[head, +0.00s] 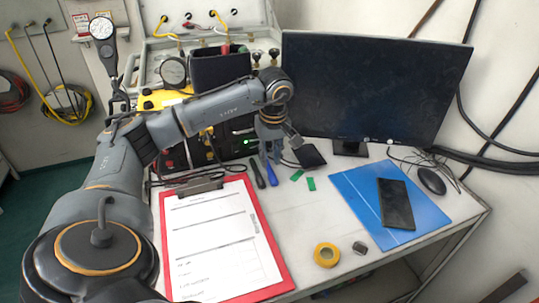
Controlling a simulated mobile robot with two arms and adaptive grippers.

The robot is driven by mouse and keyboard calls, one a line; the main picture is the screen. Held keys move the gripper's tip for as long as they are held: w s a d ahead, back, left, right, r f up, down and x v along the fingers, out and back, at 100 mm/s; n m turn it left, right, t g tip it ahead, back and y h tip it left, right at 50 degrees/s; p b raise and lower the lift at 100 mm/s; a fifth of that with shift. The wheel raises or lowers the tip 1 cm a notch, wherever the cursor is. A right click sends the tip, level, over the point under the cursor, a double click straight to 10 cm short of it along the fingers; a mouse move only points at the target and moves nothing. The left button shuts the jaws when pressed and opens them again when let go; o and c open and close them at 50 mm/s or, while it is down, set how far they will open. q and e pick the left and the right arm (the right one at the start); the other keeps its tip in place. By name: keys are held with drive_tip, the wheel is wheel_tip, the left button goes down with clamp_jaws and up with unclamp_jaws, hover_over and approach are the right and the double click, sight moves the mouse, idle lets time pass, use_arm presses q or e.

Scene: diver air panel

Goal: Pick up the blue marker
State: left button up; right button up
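The blue marker (271,175) lies on the white table, right of the clipboard, beside a dark marker or pen (257,173). My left gripper (270,160) points down over the far end of the blue marker. Its fingers are small and partly merge with the dark gear behind them, so I cannot tell whether they are open or touch the marker. My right gripper is not in view.
A red clipboard (277,276) with paper lies at the front left. Green pieces (311,184), a black phone-like item (308,156), a yellow tape roll (326,255) and a blue folder (355,196) lie to the right. A monitor (373,85) stands behind.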

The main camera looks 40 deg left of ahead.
sight(270, 168)
use_arm(q)
drive_tip(key=f+b, duration=0.2)
drive_tip(key=f, duration=0.1)
drive_tip(key=shift+w+a+f, duration=0.2)
drive_tip(key=shift+a+f, duration=0.05)
drive_tip(key=shift+a, duration=0.1)
drive_tip(key=shift+r, duration=0.15)
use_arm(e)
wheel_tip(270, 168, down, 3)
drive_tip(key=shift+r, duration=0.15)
use_arm(q)
drive_tip(key=shift+d, duration=0.1)
drive_tip(key=shift+c, duration=0.4)
clamp_jaws()
